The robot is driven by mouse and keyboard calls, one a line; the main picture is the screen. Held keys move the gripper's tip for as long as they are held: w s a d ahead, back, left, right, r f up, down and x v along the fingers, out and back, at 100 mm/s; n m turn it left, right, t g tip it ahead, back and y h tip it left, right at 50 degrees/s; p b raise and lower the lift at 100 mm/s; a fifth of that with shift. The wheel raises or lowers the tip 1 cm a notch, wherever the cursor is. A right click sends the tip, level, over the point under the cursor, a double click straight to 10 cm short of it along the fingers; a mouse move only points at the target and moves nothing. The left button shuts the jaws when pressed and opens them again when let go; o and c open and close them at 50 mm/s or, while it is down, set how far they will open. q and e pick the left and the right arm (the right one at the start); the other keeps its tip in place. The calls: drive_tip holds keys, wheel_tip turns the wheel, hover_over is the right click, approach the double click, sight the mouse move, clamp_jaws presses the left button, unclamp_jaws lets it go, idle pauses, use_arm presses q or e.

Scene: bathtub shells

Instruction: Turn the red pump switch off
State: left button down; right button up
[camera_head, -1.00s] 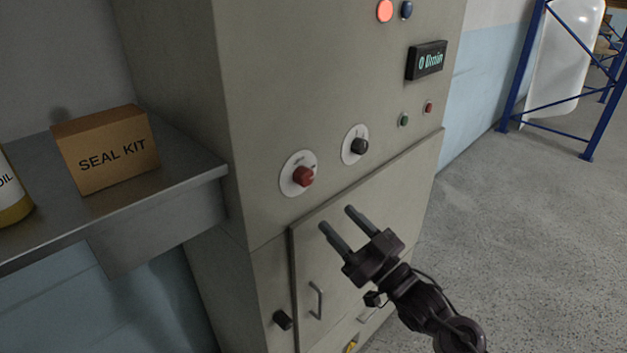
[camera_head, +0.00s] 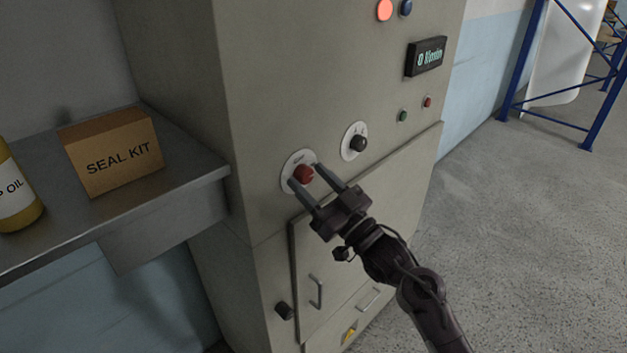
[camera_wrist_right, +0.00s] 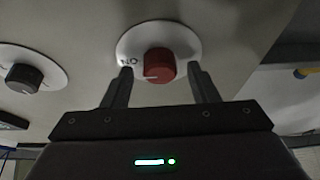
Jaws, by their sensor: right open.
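The red pump switch (camera_head: 303,174) is a round red knob on a white disc on the front of the grey cabinet. In the right wrist view the red knob (camera_wrist_right: 159,65) shows a pale pointer mark, with "ON" lettering on the disc to its left. My right gripper (camera_head: 304,174) is open, its two fingers reaching up on either side of the knob in the head view. In the right wrist view the fingertips (camera_wrist_right: 160,72) lie left and right of the knob with gaps, not gripping it. My left gripper is not in view.
A black knob (camera_head: 358,143) on a white disc sits right of the red one. A display (camera_head: 426,57) and small buttons are above. A metal shelf (camera_head: 190,176) with a seal kit box (camera_head: 112,152) and an oil bottle (camera_head: 16,190) stands at left.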

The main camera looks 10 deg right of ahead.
drive_tip(key=c, duration=1)
